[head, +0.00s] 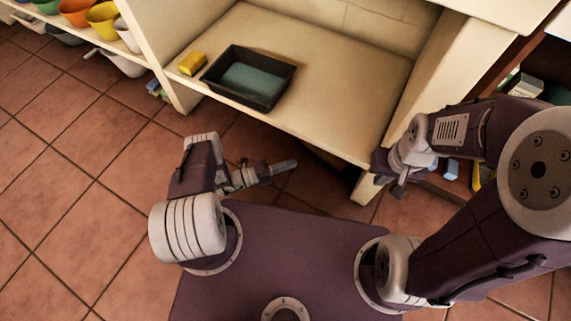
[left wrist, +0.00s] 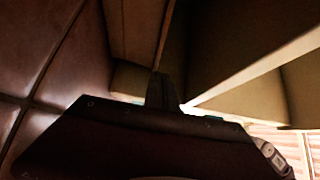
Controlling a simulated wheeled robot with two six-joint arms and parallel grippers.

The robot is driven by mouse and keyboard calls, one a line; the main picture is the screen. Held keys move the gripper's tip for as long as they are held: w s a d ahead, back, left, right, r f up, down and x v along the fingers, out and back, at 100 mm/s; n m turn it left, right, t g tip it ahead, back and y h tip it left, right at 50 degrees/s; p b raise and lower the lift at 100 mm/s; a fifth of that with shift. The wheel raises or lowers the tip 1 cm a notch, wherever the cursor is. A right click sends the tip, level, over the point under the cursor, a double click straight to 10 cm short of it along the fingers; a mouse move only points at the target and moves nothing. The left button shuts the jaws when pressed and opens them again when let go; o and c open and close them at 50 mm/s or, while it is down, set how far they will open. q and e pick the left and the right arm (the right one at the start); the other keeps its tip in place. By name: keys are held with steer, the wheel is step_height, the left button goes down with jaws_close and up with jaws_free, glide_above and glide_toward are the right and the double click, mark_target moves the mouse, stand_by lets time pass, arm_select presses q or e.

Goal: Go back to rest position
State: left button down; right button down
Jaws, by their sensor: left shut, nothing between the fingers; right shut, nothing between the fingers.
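My left gripper (head: 284,167) is shut and empty in the head view, low in front of the shelf unit, its fingers pointing right. In the left wrist view its shut fingers (left wrist: 162,92) stand at the centre, with dark shelf panels beyond. My right gripper (head: 398,189) is at the right, beside the shelf's front right post; it is shut with nothing in it, its tips partly hard to make out. My right arm is bent and raised at the right edge.
A cream shelf (head: 335,105) holds a black tray (head: 288,76) with a blue-green bottom and a yellow sponge (head: 192,63). Colourful pots (head: 103,17) stand upper left. Small items, including a blue block (head: 451,169), lie near the right post. Tiled floor (head: 70,200) at left is clear.

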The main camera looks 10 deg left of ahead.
arm_select(q)
steer(key=shift+v, duration=0.85)
step_height(320, 180, up, 11)
steer(key=s+d+m+g+p, duration=0.15)
steer(key=m+g+p, duration=0.25)
steer(key=m+g, duration=0.5)
steer(key=s+a+r+m+y+p, duration=0.3)
steer(key=r+m+y+p, duration=0.15)
steer(key=r+m, duration=0.6)
steer(key=s+a+r+m+t+y+p, duration=0.1)
steer(key=s+a+r+m+y+p, duration=0.4)
steer(key=r+m, duration=0.6)
steer(key=s+a+r+m+y+p, duration=0.2)
steer(key=r+m+y, duration=0.4)
steer(key=r+m, duration=0.45)
step_height(320, 180, up, 36)
steer(key=p, duration=3.7)
steer(key=shift+w+m, duration=0.15)
steer(key=shift+m, duration=0.25)
